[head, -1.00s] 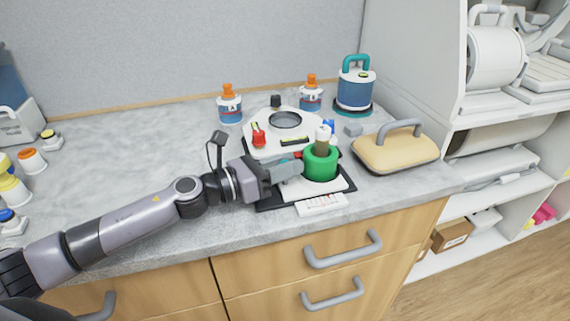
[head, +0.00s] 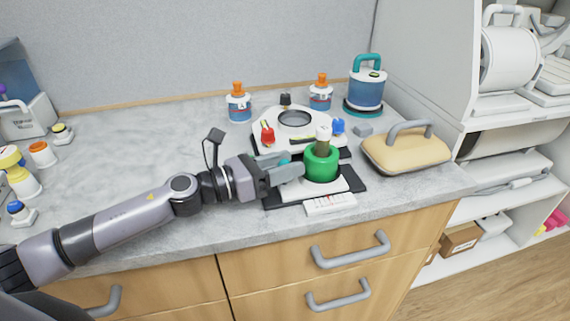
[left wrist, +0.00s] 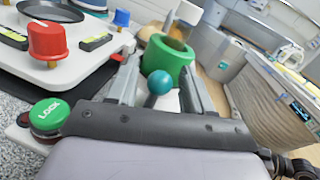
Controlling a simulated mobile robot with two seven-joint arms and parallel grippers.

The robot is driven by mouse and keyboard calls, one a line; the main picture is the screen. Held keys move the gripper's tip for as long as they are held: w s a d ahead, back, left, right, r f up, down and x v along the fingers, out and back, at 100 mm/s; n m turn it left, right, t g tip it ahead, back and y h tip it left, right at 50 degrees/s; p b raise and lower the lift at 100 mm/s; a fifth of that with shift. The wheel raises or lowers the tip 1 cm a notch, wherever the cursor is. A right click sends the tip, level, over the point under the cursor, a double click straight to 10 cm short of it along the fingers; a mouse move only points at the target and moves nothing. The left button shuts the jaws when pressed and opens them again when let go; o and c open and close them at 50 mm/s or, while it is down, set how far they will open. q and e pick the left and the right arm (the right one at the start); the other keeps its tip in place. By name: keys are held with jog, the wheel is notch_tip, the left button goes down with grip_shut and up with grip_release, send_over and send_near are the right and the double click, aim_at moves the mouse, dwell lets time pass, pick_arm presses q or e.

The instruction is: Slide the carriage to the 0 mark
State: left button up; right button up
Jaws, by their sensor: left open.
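The green ring (head: 321,163), with a pale-capped cylinder (head: 323,140) upright in it, sits over the front of the white device. I take the ring to be part of the carriage. A teal ball knob (left wrist: 160,82) is just left of the ring. My left gripper (head: 292,165) is open, with one finger on each side of the knob; contact is unclear. The ring also shows beyond the fingers in the left wrist view (left wrist: 167,57). A white scale strip (head: 330,205) lies in front; its numbers are too small to read. My right gripper is out of view.
A red knob (head: 267,133) and blue knob (head: 338,127) stand on the device behind. A green LOCK button (left wrist: 48,115) is beside the gripper. A beige handled cover (head: 405,152) lies to the right; bottles stand behind. The counter left of the device has free room.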

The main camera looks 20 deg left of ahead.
pick_arm(q)
jog(key=b+v, duration=0.1)
jog(key=v, duration=0.3)
jog(key=shift+s+a+f+b, duration=0.2)
jog(key=shift+s+f+b, duration=0.05)
jog(key=shift+b, duration=0.15)
jog(key=shift+r+b+v, duration=0.25)
jog(key=shift+b+v, duration=0.15)
jog(key=shift+v, duration=0.65)
